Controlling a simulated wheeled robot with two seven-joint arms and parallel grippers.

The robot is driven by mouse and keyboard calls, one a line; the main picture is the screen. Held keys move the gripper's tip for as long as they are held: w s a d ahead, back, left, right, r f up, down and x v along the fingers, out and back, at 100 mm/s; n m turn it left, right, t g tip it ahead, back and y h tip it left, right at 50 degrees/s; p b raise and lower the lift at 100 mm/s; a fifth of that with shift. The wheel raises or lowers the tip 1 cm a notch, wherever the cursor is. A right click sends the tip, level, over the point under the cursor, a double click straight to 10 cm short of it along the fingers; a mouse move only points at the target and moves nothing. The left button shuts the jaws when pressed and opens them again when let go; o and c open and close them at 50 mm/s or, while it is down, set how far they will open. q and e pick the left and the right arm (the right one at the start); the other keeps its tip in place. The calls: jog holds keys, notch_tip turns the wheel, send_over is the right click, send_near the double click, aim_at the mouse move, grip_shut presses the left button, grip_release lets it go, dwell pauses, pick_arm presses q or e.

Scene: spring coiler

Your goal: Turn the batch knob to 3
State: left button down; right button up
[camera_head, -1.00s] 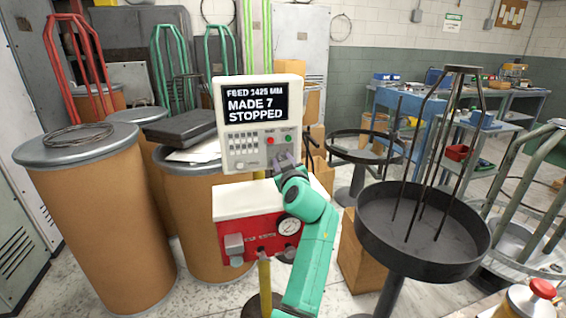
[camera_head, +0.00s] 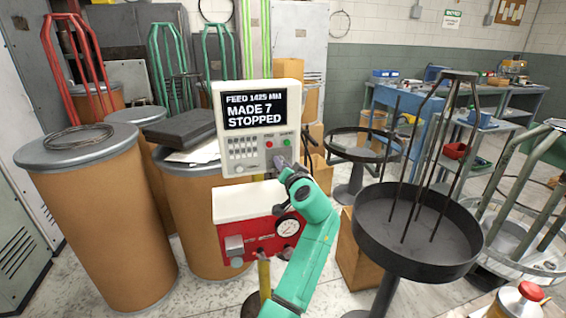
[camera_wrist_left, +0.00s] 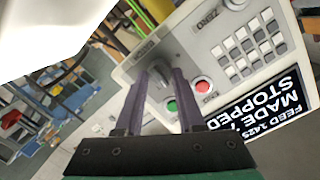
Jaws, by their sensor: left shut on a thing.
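The control box (camera_head: 228,151) is white, with a screen (camera_head: 254,110) reading "FEED 1425 MM, MADE 7, STOPPED". My left gripper (camera_head: 280,163) is at the lower right of its panel. In the left wrist view a grey knob (camera_wrist_left: 160,72) sits between the two fingers of my left gripper (camera_wrist_left: 164,74), which is shut on it. A small label beside the knob is too blurred to read, and the knob's setting cannot be made out. A green button (camera_wrist_left: 171,105) and a red button (camera_wrist_left: 200,85) are close by the fingers. My right gripper is not in view.
A red unit with a gauge (camera_head: 288,227) is under the control box. Brown drums (camera_head: 100,215) stand at the left. A black round tray with upright rods (camera_head: 400,262) stands to the right of my left arm. Blue workbenches (camera_head: 395,100) are at the back right.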

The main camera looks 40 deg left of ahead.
pick_arm(q)
jog(key=m+p, duration=0.1)
jog(key=m, duration=0.3)
jog(key=shift+w+r+y+p, duration=0.1)
jog(key=shift+r+y+p, duration=0.2)
jog(key=shift+r+p, duration=0.1)
jog(key=shift+f+m+g+y+p, duration=0.15)
jog(key=shift+m+p, duration=0.2)
jog(key=shift+m, duration=0.55)
jog(key=shift+r+m+g+y+p, duration=0.15)
jog(key=shift+m+p, duration=0.2)
jog(key=shift+m, duration=0.55)
jog(key=shift+f, duration=0.1)
jog(key=c, duration=0.6)
grip_release()
jog(key=shift+o, duration=0.4)
jog(key=shift+w+a+f, duration=0.1)
jog(key=shift+f, duration=0.25)
